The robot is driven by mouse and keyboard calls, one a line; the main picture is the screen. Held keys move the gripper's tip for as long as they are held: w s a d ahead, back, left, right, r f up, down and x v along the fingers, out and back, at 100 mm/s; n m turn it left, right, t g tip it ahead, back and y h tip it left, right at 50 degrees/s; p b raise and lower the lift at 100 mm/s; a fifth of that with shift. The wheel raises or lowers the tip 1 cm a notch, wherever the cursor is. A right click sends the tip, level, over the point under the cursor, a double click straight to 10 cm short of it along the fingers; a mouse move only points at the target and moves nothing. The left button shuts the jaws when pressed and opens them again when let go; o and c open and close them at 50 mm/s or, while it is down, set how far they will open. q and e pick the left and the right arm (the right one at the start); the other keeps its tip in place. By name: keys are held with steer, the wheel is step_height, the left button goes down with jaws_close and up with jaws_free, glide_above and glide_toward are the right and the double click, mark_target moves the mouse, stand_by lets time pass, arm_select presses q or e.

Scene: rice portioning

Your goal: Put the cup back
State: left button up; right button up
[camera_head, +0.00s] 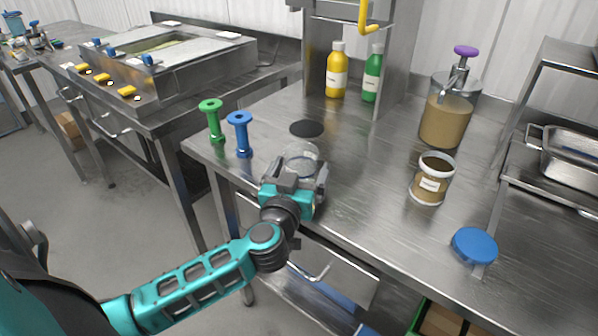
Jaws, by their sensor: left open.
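A clear, see-through cup (302,151) stands on the steel table beside a flat black disc (307,128). My left gripper (298,170) is at the near side of the cup, with its jaws open, and it hides the cup's lower part. I cannot tell whether the fingers touch the cup. My right gripper is not in view.
A green spool-shaped piece (212,121) and a blue one (239,135) stand left of the gripper. A labelled tub (431,180), a blue lid (474,246) and a purple-topped pump container (446,112) stand to the right. Yellow (336,74) and green (372,78) bottles stand behind.

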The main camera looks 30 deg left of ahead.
arm_select(q)
steer(key=shift+r, duration=0.15)
steer(key=v, duration=1.2)
steer(key=shift+p, duration=0.4)
